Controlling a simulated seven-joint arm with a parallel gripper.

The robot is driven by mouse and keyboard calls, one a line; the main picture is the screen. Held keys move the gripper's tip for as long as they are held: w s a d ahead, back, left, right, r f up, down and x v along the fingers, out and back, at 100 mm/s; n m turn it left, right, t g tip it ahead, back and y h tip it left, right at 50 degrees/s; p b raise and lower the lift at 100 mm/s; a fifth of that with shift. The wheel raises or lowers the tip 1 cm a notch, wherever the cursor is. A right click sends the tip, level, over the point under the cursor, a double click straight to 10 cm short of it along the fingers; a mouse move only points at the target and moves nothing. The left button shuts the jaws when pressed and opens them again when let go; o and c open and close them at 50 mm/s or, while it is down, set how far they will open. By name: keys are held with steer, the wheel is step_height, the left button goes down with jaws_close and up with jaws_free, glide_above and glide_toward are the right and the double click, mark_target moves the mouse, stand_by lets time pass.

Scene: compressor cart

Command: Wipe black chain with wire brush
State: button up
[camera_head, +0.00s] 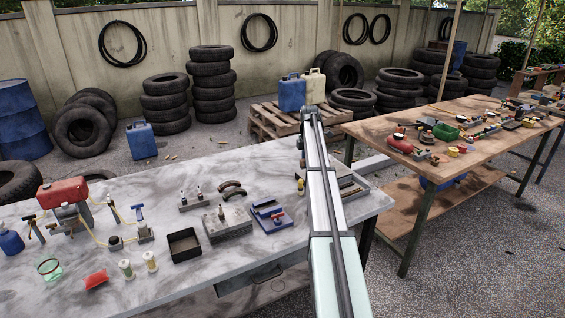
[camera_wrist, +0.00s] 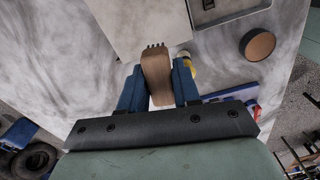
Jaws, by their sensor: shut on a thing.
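In the wrist view, my gripper (camera_wrist: 158,86) has its two blue fingers shut on the brown wooden handle of the wire brush (camera_wrist: 157,72). A short row of dark bristles shows at the brush's far end, close to the edge of a pale grey slab or plate. I cannot tell whether the bristles touch anything. I cannot make out the black chain in either view. In the head view, my arm crosses the right part of the grey table (camera_head: 165,205) and hides my gripper and the brush.
The wrist view shows a round brown disc with a dark rim (camera_wrist: 257,45) and a grey tray edge (camera_wrist: 235,14). In the head view, a black open box (camera_head: 184,245), a grey block (camera_head: 227,223) and a blue fixture (camera_head: 270,215) stand left of my arm. A wooden table (camera_head: 450,125) stands right.

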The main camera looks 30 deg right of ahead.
steer(key=m, duration=0.1)
glide_above(346, 184)
steer(key=shift+s+a+f+n, duration=0.1)
steer(key=shift+f+n, duration=0.4)
steer(key=shift+f, duration=0.65)
steer(key=shift+a+f+n, duration=0.15)
steer(key=shift+f+n, duration=0.35)
steer(key=shift+f, duration=0.65)
steer(key=shift+s+a+f+n, duration=0.1)
steer(key=shift+f+n, duration=0.4)
steer(key=shift+f, duration=0.65)
steer(key=shift+a+f, duration=0.4)
steer(key=shift+f, duration=0.35)
steer(key=shift+c, duration=0.3)
steer(key=shift+a, duration=3.4)
steer(key=shift+w+d, duration=0.1)
steer(key=shift+d, duration=3.9)
steer(key=shift+a+r, duration=0.15)
steer(key=shift+r, duration=3.95)
